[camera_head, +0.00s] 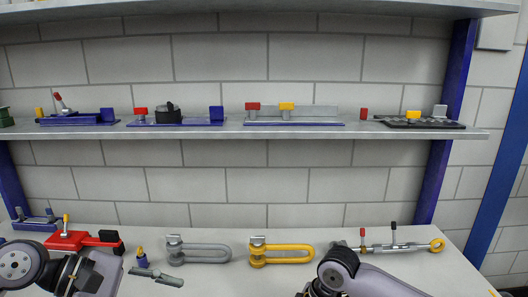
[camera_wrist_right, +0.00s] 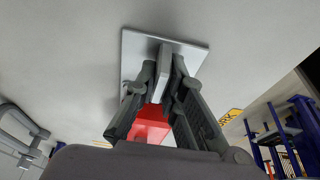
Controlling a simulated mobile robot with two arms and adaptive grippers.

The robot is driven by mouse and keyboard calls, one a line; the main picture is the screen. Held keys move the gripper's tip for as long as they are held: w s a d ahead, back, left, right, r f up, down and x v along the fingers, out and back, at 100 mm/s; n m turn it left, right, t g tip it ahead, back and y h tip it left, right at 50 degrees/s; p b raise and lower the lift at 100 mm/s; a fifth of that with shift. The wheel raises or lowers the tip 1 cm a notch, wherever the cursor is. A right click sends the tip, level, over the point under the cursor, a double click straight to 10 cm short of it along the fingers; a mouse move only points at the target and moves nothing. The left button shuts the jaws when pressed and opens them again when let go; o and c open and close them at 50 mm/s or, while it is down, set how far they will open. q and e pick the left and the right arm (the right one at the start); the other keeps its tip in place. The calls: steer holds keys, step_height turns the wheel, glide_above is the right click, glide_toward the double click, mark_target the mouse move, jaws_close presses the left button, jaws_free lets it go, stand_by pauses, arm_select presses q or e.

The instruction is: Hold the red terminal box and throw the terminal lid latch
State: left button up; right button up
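The red terminal box (camera_head: 68,240) lies at the left of the bench in the head view, with a small upright yellow-topped lever (camera_head: 66,220) and black parts at its right end. My left arm stands in front of it and covers part of the near side; the left gripper does not show. In the right wrist view my right gripper (camera_wrist_right: 163,65) has its two fingers on either side of a grey upright bar (camera_wrist_right: 163,70) on a light square plate (camera_wrist_right: 190,55). Whether the fingers press on the bar is unclear. A red block (camera_wrist_right: 151,122) shows between the fingers.
A grey shackle (camera_head: 198,252), a yellow shackle (camera_head: 282,254), a small grey-green tool (camera_head: 155,275) and a turnbuckle-like rod (camera_head: 395,247) lie along the bench. A shelf (camera_head: 230,130) with several fixtures runs above. Bare bench shows behind these parts.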

steer(key=o, duration=0.5)
steer(key=shift+o, duration=0.2)
steer(key=shift+r, duration=0.1)
steer(key=a+p+v, duration=0.2)
steer(key=p+v, duration=0.7)
steer(key=v, duration=1)
steer(key=shift+r+p, duration=0.4)
steer(key=shift+r, duration=0.15)
steer(key=shift+a, duration=0.1)
